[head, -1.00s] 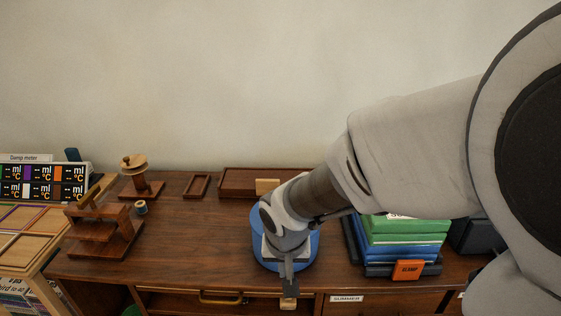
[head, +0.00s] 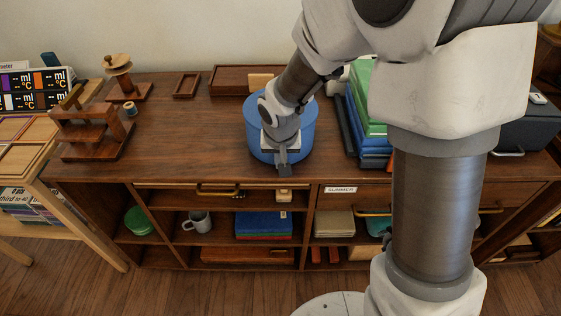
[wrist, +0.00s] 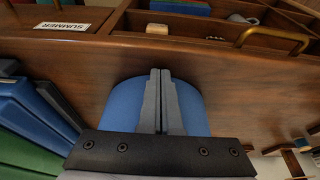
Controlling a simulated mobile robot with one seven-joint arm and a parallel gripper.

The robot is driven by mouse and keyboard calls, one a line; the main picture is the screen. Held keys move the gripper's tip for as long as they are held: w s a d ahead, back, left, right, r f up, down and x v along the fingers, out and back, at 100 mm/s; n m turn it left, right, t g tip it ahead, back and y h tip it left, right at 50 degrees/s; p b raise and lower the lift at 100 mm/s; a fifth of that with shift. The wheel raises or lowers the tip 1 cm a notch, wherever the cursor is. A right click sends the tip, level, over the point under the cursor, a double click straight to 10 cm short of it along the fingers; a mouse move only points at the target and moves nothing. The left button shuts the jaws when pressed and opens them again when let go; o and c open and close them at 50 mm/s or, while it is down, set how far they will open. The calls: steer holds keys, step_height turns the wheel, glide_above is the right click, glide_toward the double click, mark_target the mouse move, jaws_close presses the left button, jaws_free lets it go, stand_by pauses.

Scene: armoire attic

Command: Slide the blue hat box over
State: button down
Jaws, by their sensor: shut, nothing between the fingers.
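The blue hat box (head: 308,132) is a round box standing on the wooden cabinet top near its front edge, in the head view. My gripper (head: 282,170) is over the front part of it, fingers pointing down, and my wrist hides much of its lid. In the wrist view my gripper (wrist: 160,76) has its two fingers pressed together with nothing between them. The blue hat box (wrist: 125,103) shows behind and on both sides of the fingers. I cannot tell whether the fingers touch it.
A stack of green and blue boxes (head: 366,110) stands close to the right of the hat box. A wooden tray (head: 228,80) lies behind it. A stepped wooden stand (head: 95,135) is at the left. The cabinet top (head: 190,130) between is clear. Open shelves lie below.

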steer(key=w+p, duration=0.1)
steer(key=w, duration=0.9)
steer(key=shift+d+p, duration=0.15)
steer(key=shift+p, duration=0.25)
steer(key=shift+s, duration=0.2)
